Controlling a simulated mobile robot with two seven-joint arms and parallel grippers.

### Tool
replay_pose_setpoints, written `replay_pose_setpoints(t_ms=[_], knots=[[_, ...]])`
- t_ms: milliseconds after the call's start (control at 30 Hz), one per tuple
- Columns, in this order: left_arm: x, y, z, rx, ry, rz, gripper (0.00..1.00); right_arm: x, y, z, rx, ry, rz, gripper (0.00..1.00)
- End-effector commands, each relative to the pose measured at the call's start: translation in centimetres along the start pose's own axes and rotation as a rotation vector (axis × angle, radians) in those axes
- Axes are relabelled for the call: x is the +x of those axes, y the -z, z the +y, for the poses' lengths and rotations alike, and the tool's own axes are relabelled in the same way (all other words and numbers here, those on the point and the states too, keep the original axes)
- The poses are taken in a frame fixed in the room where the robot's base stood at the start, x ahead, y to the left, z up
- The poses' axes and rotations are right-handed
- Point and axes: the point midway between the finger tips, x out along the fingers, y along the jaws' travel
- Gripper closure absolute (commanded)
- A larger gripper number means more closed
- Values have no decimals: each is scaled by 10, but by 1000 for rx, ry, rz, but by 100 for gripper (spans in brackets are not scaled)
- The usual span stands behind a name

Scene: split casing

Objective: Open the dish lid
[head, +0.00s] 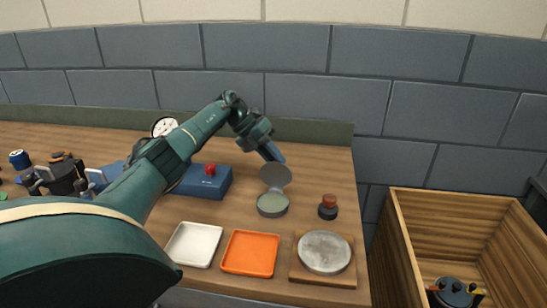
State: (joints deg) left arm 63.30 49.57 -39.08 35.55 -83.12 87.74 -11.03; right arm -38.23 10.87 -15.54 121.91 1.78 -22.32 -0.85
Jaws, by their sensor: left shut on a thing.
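The dish (272,205) is a small round grey-green dish on the wooden table, right of the middle. Its round grey lid (276,175) stands tilted up at the dish's back edge, so the inside of the dish shows. My left gripper (272,153) is above and behind the dish, with its blue fingertips at the lid's upper edge. It is shut on the lid; the exact contact is small and hard to see. My right gripper is not in view.
A blue box with a red button (211,180) stands left of the dish, partly behind my left arm. A dark red-topped jar (328,207) is to the right. A white tray (193,244), orange tray (249,253) and round plate on a board (324,252) lie in front. A wooden crate (404,243) is far right.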

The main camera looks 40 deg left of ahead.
Motion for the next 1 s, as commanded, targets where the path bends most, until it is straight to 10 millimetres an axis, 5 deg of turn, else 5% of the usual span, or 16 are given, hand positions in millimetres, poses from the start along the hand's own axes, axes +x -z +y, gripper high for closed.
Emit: replay_pose_setpoints(t_ms=[267,300,533,833,1000], knots=[[3,2,6,-6,-14,1,100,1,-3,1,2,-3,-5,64],[3,2,7,-7,-14,2,78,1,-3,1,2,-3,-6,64],[3,2,5,-6,-11,4,59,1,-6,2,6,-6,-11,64],[-1,1,3,-3,-6,1,59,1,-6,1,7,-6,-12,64],[-24,0,4,-3,-7,-3,59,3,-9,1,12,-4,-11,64]])
